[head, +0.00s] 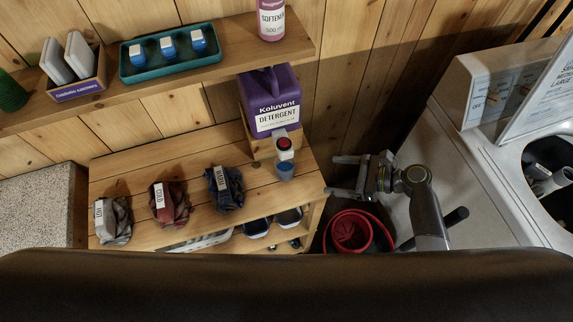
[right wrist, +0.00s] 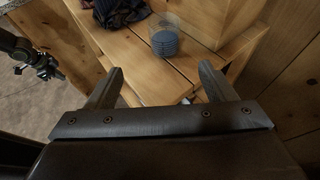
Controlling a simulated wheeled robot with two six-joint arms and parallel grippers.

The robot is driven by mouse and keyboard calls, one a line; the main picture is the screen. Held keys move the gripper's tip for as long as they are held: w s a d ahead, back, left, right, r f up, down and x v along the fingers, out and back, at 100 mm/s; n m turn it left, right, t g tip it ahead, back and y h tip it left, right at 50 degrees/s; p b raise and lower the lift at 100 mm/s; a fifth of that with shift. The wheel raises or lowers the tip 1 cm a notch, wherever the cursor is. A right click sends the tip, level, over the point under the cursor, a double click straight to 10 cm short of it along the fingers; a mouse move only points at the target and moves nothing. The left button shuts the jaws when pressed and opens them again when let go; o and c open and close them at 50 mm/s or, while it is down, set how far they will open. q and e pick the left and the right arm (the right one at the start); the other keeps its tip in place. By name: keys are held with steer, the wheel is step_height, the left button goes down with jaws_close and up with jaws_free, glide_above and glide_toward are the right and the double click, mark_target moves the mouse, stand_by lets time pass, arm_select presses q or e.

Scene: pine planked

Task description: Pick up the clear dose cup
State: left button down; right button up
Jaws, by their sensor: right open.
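The clear dose cup (head: 285,171) stands upright on the wooden bench near its right end, in front of the purple detergent jug (head: 271,100) and its red-buttoned spout. In the right wrist view the cup (right wrist: 165,42) has a clear upper wall and a blue, ribbed lower part. My right gripper (head: 346,176) is open and empty, just off the bench's right end, with its fingers pointing toward the cup. In the right wrist view the cup lies beyond the fingertips (right wrist: 161,72), between their lines and untouched. My left gripper (right wrist: 46,68) seems to show small at the left there; its jaws are unclear.
Labelled cloth bundles (head: 225,188) lie left of the cup. A wooden block (head: 262,145) stands under the jug. A red bucket (head: 351,232) sits below my right arm. White machines (head: 480,150) stand at right. A shelf (head: 110,95) runs above the bench.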

steer(key=b, duration=0.6)
glide_toward(285, 169)
steer(key=a, duration=0.2)
steer(key=a+r, duration=0.1)
steer(key=shift+s+a, duration=0.2)
steer(key=shift+s, duration=0.2)
steer(key=shift+w+a+f+b, duration=0.1)
steer(key=shift+w+a+b, duration=0.1)
steer(key=shift+a+b, duration=0.35)
steer(key=b+x, duration=0.2)
steer(key=b, duration=0.1)
steer(key=b+x, duration=0.1)
steer(key=x, duration=0.1)
steer(key=shift+w+d+f+b, duration=0.15)
steer(key=shift+w+f+b, duration=0.15)
steer(key=shift+w+a+b, duration=0.15)
steer(key=shift+a+b, duration=0.2)
steer(key=shift+a, duration=0.2)
steer(key=shift+c, duration=0.5)
steer(key=c, duration=1)
